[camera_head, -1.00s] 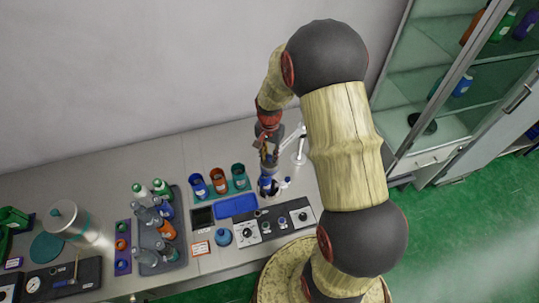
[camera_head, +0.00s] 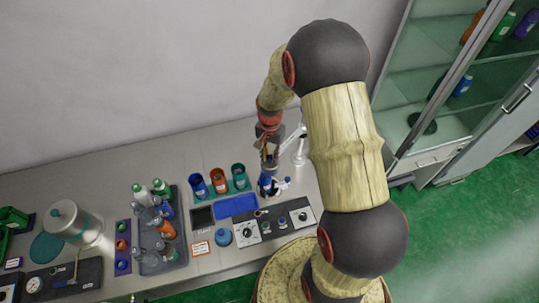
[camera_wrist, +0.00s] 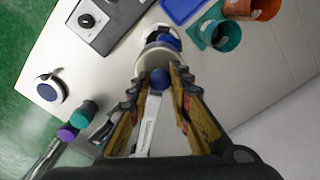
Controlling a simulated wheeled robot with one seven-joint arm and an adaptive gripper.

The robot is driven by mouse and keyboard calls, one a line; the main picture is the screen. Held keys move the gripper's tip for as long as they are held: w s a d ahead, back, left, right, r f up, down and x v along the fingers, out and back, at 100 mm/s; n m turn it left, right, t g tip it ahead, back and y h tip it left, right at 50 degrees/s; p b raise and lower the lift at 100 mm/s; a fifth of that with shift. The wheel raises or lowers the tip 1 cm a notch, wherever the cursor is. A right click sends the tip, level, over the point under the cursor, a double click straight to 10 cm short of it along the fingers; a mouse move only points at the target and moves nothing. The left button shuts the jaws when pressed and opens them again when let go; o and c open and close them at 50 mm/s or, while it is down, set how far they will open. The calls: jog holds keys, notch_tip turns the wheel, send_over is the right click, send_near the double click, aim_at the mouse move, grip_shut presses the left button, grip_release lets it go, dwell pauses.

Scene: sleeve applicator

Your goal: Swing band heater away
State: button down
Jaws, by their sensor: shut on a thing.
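The band heater appears to be the white collar (camera_wrist: 157,62) on the blue-and-white device in the wrist view. A blue ball knob (camera_wrist: 160,79) sits at its near side, with a white arm (camera_wrist: 148,125) running back between my fingers. My gripper (camera_wrist: 159,82) is closed in on the knob; its fingertips flank it and partly hide the collar. In the head view my gripper (camera_head: 268,165) reaches down over the blue-and-white device (camera_head: 267,187) at the back of the control panel. The exact finger contact is too small to tell there.
Blue, orange and teal cups (camera_head: 218,181) stand left of the device, behind a blue tray (camera_head: 236,206). The control panel (camera_head: 272,224) lies in front. A white stand (camera_head: 299,158) is close on the right. A bottle tray (camera_head: 176,250) stands further left.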

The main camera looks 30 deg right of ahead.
jog(key=s+d+n+b, duration=0.1)
jog(key=s+d+n, duration=1)
jog(key=s+d, duration=0.3)
jog(key=shift+s+d, duration=0.1)
jog(key=shift+d, duration=0.05)
dwell(0.4)
jog(key=c, duration=1.8)
grip_release()
jog(key=shift+d, duration=0.15)
jog(key=shift+o, duration=0.9)
jog(key=shift+s, duration=0.1)
notch_tip(320, 180, up, 12)
